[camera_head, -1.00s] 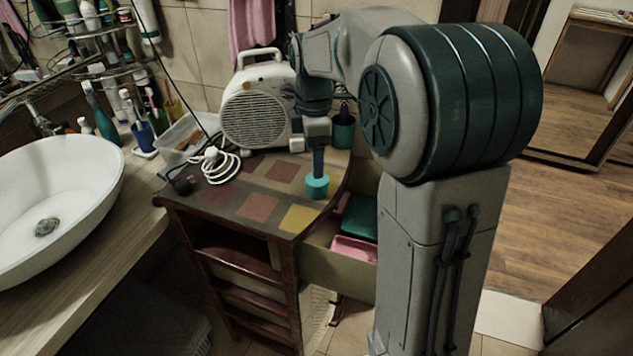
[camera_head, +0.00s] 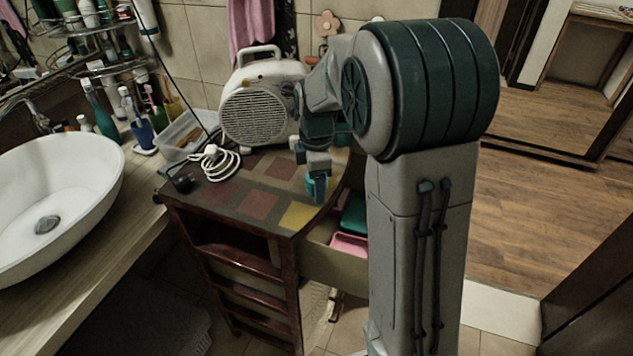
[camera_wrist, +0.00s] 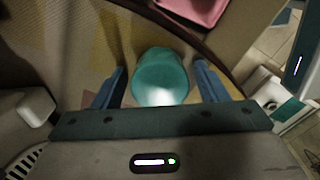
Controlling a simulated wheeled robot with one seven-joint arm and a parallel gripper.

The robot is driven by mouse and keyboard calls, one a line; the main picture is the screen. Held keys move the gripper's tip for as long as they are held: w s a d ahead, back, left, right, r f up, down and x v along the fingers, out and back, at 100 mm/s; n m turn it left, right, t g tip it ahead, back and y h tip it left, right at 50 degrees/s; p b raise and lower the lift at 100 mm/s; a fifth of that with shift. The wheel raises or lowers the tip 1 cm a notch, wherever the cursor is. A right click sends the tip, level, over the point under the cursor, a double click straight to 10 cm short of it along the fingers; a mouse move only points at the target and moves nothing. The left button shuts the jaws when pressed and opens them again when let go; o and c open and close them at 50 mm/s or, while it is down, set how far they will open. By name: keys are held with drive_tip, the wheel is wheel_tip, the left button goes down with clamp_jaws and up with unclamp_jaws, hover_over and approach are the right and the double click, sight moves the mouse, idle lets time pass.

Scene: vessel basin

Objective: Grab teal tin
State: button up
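The teal tin (camera_wrist: 160,77) stands on the tiled top of the small cabinet, close to its curved edge. In the wrist view it sits between the two blue fingers of my gripper (camera_wrist: 160,88), with a gap on each side. The fingers are apart and do not visibly touch it. In the head view my gripper (camera_head: 318,190) is over the tin (camera_head: 311,184), which is mostly hidden behind the fingers.
A white fan heater (camera_head: 262,105) and a coiled white cable (camera_head: 216,163) are on the cabinet top (camera_head: 255,205). An open drawer with a pink tray (camera_head: 349,243) is below. A white sink (camera_head: 65,200) is at left.

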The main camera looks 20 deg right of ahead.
drive_tip(key=c, duration=0.8)
drive_tip(key=shift+o, duration=0.2)
drive_tip(key=shift+r, duration=0.15)
